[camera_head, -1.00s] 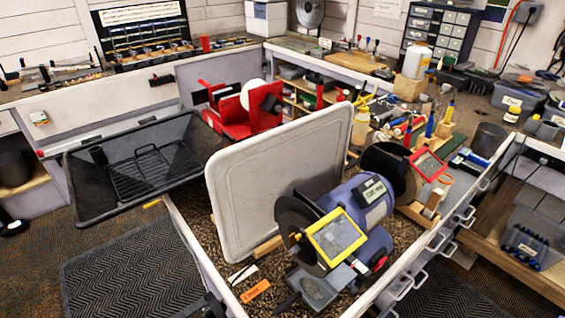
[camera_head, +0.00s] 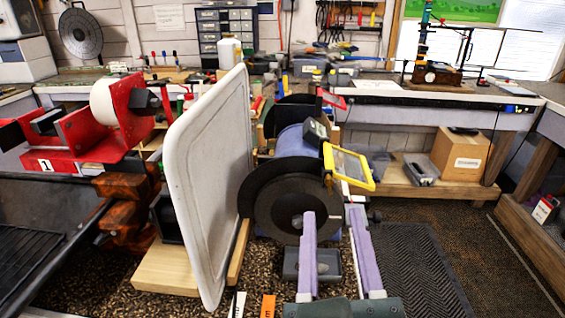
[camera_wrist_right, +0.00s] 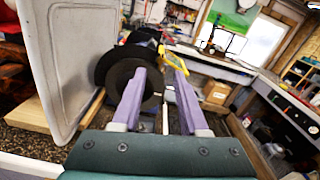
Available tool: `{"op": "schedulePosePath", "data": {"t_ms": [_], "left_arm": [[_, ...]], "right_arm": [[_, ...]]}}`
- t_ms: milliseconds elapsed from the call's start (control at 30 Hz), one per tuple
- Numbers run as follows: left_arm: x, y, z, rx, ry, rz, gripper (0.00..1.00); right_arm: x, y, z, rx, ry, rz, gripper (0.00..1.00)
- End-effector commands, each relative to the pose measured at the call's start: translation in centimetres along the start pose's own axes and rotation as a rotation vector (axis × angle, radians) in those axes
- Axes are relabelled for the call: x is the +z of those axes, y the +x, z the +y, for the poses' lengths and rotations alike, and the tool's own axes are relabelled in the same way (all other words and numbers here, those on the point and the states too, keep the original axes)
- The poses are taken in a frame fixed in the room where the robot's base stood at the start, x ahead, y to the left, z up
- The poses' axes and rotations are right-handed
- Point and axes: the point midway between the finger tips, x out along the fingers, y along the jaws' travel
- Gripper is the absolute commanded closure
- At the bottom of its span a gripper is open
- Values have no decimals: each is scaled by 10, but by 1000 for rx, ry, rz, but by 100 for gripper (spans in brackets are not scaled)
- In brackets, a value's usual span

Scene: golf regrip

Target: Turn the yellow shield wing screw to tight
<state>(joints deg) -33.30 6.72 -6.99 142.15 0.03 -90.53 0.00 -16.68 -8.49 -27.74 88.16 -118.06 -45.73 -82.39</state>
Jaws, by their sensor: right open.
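The yellow-framed shield (camera_head: 372,181) sits tilted on the near side of the bench grinder (camera_head: 291,147), above its dark wheel (camera_head: 268,196). Its wing screw is too small to make out. My right gripper (camera_head: 332,211) is open and empty, with two lavender fingers pointing at the grinder. Its fingertips are just below the shield and in front of the wheel in the head view. In the right wrist view, the gripper (camera_wrist_right: 158,72) is in front of the wheel (camera_wrist_right: 125,88), with the yellow shield (camera_wrist_right: 179,59) beyond the fingertips. My left gripper is not in view.
A large pale upright panel (camera_head: 208,180) stands left of the grinder. A red machine (camera_head: 90,150) is further left, beside a black tray (camera_head: 40,240). A red-framed shield (camera_head: 331,99) shows behind. The floor mat (camera_head: 410,275) at the right is clear.

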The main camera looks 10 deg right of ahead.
Motion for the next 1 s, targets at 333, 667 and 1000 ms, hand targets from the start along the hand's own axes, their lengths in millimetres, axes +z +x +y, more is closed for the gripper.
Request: {"op": "schedulePosePath", "data": {"t_ms": [333,667,1000], "left_arm": [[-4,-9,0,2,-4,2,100],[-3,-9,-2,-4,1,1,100],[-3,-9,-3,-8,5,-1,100]], "right_arm": [[1,60,-1,-3,2,-1,57],[0,70,-1,-2,4,2,57],[0,69,-1,-2,4,2,87]]}}
